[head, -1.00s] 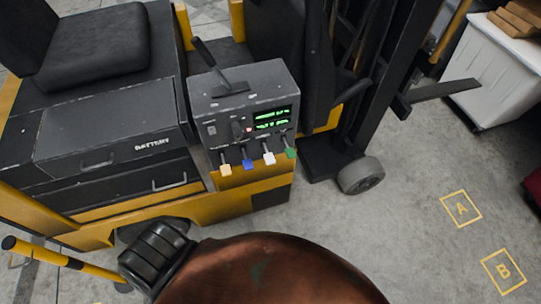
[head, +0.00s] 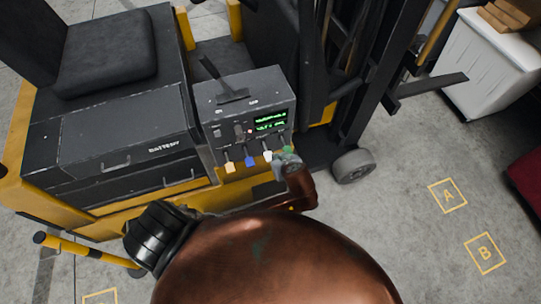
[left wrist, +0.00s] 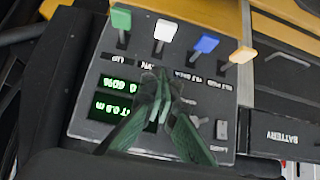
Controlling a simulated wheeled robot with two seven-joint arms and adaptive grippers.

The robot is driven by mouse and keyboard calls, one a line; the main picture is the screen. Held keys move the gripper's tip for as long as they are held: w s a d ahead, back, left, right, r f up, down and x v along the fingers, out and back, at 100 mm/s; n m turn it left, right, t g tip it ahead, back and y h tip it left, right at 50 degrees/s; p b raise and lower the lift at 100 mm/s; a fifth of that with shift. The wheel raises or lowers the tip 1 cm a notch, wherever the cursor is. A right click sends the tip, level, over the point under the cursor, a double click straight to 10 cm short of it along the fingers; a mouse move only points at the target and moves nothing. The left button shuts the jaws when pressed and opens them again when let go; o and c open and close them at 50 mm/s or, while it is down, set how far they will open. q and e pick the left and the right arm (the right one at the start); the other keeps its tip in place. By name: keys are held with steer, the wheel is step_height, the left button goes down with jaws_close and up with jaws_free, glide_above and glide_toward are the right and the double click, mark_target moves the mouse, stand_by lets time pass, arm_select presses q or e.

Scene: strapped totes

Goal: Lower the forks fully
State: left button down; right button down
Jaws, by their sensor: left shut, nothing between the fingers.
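The forklift's control console (head: 240,105) stands in the middle of the head view, with yellow (head: 230,166), blue (head: 249,161), white (head: 267,156) and green (head: 288,149) levers along its front. My left gripper (head: 286,162) is shut and empty beside the green lever, partly hidden by my arm. In the left wrist view my shut fingertips (left wrist: 161,76) are in front of the console's lit display (left wrist: 115,98), below the white lever (left wrist: 165,30); I cannot tell whether they touch anything. A dark fork (head: 432,86) sticks out right from the mast (head: 375,70), seemingly above the floor. My right gripper is out of view.
A white bin (head: 490,70) with brown boxes (head: 515,18) stands beyond the fork. Floor squares A (head: 447,196) and B (head: 485,253) lie on clear floor at the right.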

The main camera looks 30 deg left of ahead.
arm_select(q)
steer(key=p, duration=0.1)
glide_above(268, 155)
steer(key=s+d, duration=0.2)
step_height(268, 155, down, 7)
steer(key=shift+d+r, duration=0.1)
steer(key=shift+d, duration=0.05)
step_height(268, 155, down, 3)
steer(key=shift+w+f+p, duration=0.15)
steer(key=shift+f+p, duration=0.05)
steer(key=shift+p, duration=0.3)
steer(key=shift+f, duration=0.55)
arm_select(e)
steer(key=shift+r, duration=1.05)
